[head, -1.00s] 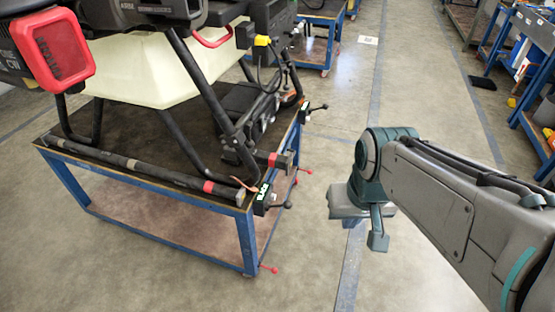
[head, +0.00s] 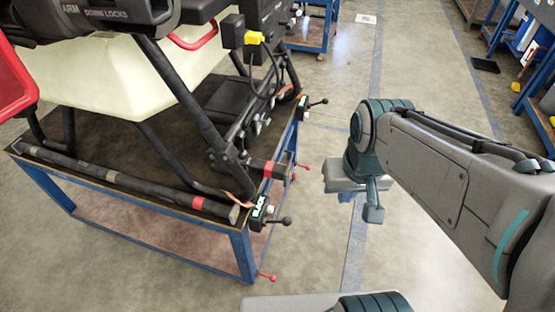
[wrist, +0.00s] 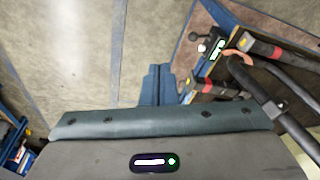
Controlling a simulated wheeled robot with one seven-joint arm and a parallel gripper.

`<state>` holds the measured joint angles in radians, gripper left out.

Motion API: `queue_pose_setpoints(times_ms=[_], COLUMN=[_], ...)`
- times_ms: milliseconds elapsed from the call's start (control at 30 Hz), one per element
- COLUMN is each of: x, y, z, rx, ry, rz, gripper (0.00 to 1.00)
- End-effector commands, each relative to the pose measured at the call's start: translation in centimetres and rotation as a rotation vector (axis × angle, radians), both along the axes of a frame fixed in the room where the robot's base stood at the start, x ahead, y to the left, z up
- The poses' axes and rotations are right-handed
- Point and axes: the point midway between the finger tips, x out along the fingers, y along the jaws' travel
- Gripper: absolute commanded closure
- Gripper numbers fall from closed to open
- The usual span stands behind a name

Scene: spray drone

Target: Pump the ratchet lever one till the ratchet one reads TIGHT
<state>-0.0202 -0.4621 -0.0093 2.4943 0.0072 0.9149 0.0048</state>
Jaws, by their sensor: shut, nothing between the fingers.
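A ratchet (head: 259,207) sits at the near right corner of the blue bench, with a lit label that appears to read SLACK. Its dark lever with a ball knob (head: 286,221) sticks out to the right. The ratchet also shows in the wrist view (wrist: 217,50), with the dark knob (wrist: 193,36) beside it. A second ratchet (head: 303,103) with a similar lever is farther back on the same side. I cannot tell by a number which is one. My gripper (wrist: 158,70) is shut and empty, apart from the lever, and to the right of the bench in the head view.
The drone's black skid legs (head: 182,95) and pale tank (head: 120,75) stand on the blue bench (head: 110,205). The floor (head: 320,240) between bench and arm is clear. Other benches stand behind and right.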

Motion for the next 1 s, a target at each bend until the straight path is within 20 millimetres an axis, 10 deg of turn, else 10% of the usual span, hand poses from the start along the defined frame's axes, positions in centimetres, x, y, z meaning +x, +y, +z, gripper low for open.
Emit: queue_pose_setpoints(times_ms=[467,1000], x=[5.3,14.2], y=[2.1,10.9], z=[-2.2,-13.4], rx=[-0.110,-0.165], ry=[0.126,0.361], rz=[0.276,0.945], gripper=[1.00,1.00])
